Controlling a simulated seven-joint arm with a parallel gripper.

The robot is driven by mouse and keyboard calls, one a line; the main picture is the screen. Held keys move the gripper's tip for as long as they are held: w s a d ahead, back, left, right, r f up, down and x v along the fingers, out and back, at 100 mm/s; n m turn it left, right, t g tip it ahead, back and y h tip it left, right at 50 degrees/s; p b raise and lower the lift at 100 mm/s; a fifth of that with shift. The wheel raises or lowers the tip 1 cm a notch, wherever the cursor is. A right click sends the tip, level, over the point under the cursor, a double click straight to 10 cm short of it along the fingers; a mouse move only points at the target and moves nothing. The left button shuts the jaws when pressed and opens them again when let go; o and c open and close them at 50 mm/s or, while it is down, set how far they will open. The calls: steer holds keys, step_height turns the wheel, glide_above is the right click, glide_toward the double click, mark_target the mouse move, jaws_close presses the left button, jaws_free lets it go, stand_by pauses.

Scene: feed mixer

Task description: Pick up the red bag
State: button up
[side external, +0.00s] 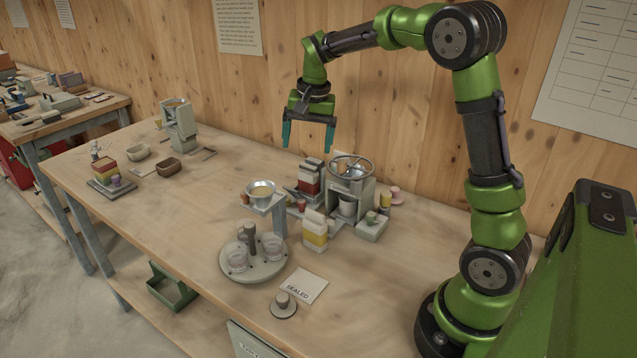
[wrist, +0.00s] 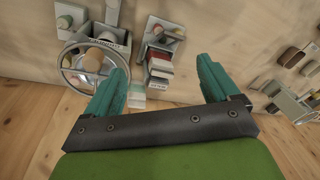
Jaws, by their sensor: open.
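The red bag (side external: 309,178) stands upright on a small grey holder at the back middle of the table, with a pale band across its front. It also shows in the wrist view (wrist: 159,69), where it appears between the two fingers. My gripper (side external: 308,148) is open and empty, with teal fingers pointing down, and hangs above the bag and apart from it. In the wrist view my gripper (wrist: 160,66) has its fingers spread wide, with nothing held between them.
A metal bowl on a stand (side external: 261,190) is to the left, and a yellow-and-white bag (side external: 314,232) is in front. A round tray with glass jars (side external: 252,268) sits nearer the front edge.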

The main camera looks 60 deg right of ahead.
mark_target(308, 172)
steer(key=w+d+m+g+h, duration=0.2)
steer(key=w+d+m, duration=0.4)
steer(key=d, duration=0.1)
steer(key=f, duration=0.7)
steer(key=d+f, duration=0.1)
steer(key=f, duration=0.2)
steer(key=shift+s+f, duration=0.3)
steer(key=shift+f, duration=0.05)
steer(key=f, duration=0.4)
steer(key=shift+s+a+f, duration=0.1)
steer(key=shift+a+f, duration=0.1)
steer(key=shift+f, duration=0.15)
steer(key=shift+d+f, duration=0.1)
steer(key=shift+f, duration=0.5)
steer(key=shift+c, duration=0.4)
steer(key=shift+r, duration=0.1)
steer(key=c, duration=1.1)
